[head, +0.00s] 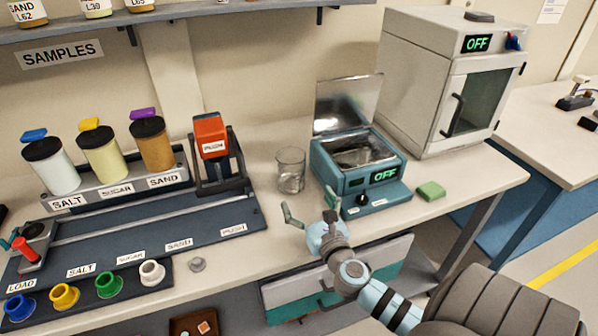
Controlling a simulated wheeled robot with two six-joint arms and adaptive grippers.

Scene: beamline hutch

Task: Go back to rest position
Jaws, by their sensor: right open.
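My right gripper (308,212) is over the front edge of the bench, with its arm coming in from the lower right. Its two fingers are spread apart, and nothing shows between them. A clear glass beaker (290,170) stands upright on the bench just behind the fingers, apart from them as far as I can tell. A blue bath device (345,170) with its metal lid raised and a display reading OFF is behind and to the right of the gripper. My left gripper is not in view.
A dispenser rack (115,188) with salt, sugar and sand jars stands at left, beside a red PUSH unit (211,138). Several coloured cups (65,296) line the front left. A green sponge (431,190) lies right of the bath, and a grey oven (445,85) stands behind it.

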